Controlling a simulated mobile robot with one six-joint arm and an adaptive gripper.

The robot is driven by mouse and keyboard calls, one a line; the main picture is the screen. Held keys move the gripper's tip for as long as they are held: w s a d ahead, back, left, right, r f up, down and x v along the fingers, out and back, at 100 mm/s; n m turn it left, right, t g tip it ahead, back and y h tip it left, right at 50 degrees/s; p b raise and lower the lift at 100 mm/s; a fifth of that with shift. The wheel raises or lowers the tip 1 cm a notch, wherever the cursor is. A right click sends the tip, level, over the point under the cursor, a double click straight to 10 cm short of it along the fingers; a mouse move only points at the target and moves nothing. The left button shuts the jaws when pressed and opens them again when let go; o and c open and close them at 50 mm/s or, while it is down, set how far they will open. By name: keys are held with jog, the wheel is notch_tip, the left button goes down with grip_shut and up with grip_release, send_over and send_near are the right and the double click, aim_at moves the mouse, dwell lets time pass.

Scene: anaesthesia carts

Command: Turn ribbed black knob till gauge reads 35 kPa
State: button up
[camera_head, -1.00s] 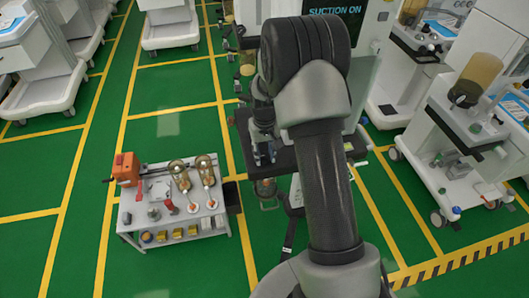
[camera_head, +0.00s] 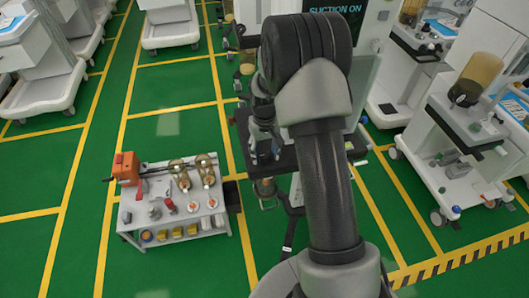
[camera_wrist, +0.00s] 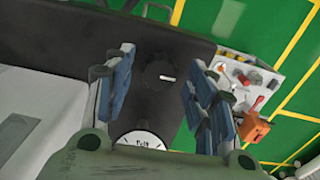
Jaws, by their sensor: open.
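The ribbed black knob (camera_wrist: 160,72) with a white mark on its face shows in the wrist view, on a dark panel (camera_wrist: 186,47). My gripper (camera_wrist: 158,78) is open, with one blue-padded finger on each side of the knob. Gaps show between the fingers and the knob, so it is not held. The white gauge (camera_wrist: 140,139) sits below the knob. Its lower part is hidden behind my gripper's body, and its reading cannot be made out. In the head view my gripper (camera_head: 264,150) points down over the dark shelf; my arm hides much of the unit there.
A screen (camera_head: 333,10) reads "SUCTION ON". A low grey cart (camera_head: 215,222) with an orange box (camera_head: 126,168) and several small items stands to the left. Other white carts (camera_head: 455,180) stand at the right. Green floor with yellow lines is open at the left.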

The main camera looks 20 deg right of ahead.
notch_tip(320, 180, up, 12)
jog(key=shift+f, duration=0.25)
dwell(0.4)
notch_tip(320, 180, up, 9)
jog(key=t, duration=0.1)
send_over(264, 155)
jog(key=s+a, duration=0.3)
jog(key=s, duration=0.2)
jog(key=s+a+r+n+t, duration=0.1)
jog(key=s+a+r, duration=0.3)
jog(key=s+r, duration=0.3)
jog(key=s+a+n+t, duration=0.1)
jog(key=s+a+t, duration=0.1)
jog(key=s, duration=1.4)
jog(key=shift+a+f+t, duration=0.2)
jog(key=shift+a+t, duration=0.1)
jog(key=shift+a, duration=0.4)
jog(key=shift+c, duration=0.2)
